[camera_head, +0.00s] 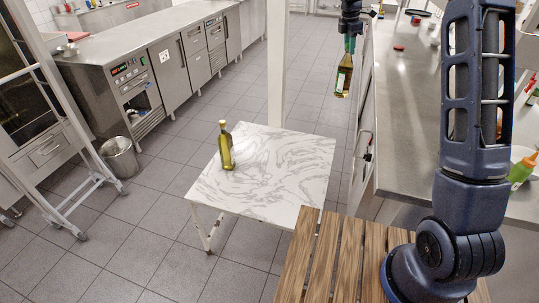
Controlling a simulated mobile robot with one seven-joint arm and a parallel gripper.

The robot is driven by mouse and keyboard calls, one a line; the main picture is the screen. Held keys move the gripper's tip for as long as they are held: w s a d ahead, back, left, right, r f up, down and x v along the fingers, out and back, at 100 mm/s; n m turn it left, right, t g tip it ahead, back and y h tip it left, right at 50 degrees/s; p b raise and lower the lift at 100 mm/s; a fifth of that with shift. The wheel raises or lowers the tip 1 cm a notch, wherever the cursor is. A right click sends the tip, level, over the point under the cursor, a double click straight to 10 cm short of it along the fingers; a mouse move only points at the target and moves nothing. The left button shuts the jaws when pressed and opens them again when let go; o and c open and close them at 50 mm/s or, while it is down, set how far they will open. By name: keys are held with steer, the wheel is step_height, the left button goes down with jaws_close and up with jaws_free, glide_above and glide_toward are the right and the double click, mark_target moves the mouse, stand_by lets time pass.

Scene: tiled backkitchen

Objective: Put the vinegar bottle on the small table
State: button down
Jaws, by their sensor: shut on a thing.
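The small table (280,190) has a white marble-patterned top and light metal legs. Another bottle (226,150), yellow-green with a yellowish cap, stands upright near the table's left side. The label's text is too small to read.
A white post (277,70) rises behind the table's far edge. A steel counter (410,110) runs along the right. A slatted wooden surface (325,260) is in front. A metal bin (120,157) stands at left. The marble top's middle and right are clear.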

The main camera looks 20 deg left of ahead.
steer(key=a+f+n, duration=0.1)
steer(key=a+f, duration=0.8)
steer(key=a, duration=0.4)
steer(key=a+f+n, duration=0.2)
steer(key=a+f, duration=0.7)
steer(key=a, duration=0.5)
step_height(320, 180, down, 20)
steer(key=shift+w+f, duration=0.25)
steer(key=shift+w, duration=0.2)
steer(key=shift+f, duration=0.1)
steer(key=c, duration=1.1)
jaws_free()
steer(key=shift+f, duration=0.1)
